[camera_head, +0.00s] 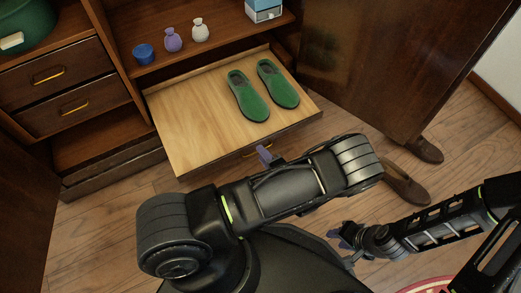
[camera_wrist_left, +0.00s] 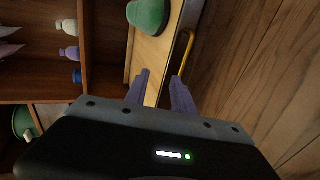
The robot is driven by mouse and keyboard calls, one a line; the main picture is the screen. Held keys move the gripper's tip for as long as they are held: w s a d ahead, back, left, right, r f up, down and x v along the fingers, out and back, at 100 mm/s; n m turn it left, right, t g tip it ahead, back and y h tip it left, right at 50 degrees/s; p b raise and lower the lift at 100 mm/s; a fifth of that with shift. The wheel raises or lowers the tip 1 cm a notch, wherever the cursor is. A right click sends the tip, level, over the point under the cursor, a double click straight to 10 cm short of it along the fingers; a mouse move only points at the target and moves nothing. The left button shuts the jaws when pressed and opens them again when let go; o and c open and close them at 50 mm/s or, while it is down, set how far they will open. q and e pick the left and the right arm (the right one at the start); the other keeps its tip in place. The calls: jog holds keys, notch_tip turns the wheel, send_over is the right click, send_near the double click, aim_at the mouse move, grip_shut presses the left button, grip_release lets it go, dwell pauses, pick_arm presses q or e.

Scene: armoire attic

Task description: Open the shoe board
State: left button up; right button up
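The shoe board (camera_head: 185,125) is a light wooden pull-out shelf extending from the armoire, with a pair of green shoes (camera_head: 248,97) on it. Its yellow handle (camera_head: 262,149) is on the dark front edge, partly hidden by my left arm in the head view. My left gripper (camera_head: 266,156) is at the board's front, close to the handle. In the left wrist view, its purple fingers (camera_wrist_left: 160,90) are apart, with the board's edge beyond them and the handle (camera_wrist_left: 184,52) just past the right finger. My right gripper (camera_head: 343,238) is low, over the floor, away from the board; its finger gap is unclear.
An armoire door (camera_head: 395,60) stands open at right. Brown shoes (camera_head: 406,184) lie on the floor beneath it. Closed drawers (camera_head: 50,75) are at left. A blue cup (camera_head: 144,55) and small vases (camera_head: 173,40) stand on the shelf above. Floor in front of the board is partly clear.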

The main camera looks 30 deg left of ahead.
pick_arm(q)
jog(key=v, duration=0.4)
jog(key=shift+s+d+f+p, duration=0.1)
jog(key=shift+f+p, duration=0.2)
jog(key=shift+f, duration=0.1)
jog(key=shift+r, duration=0.1)
dwell(0.5)
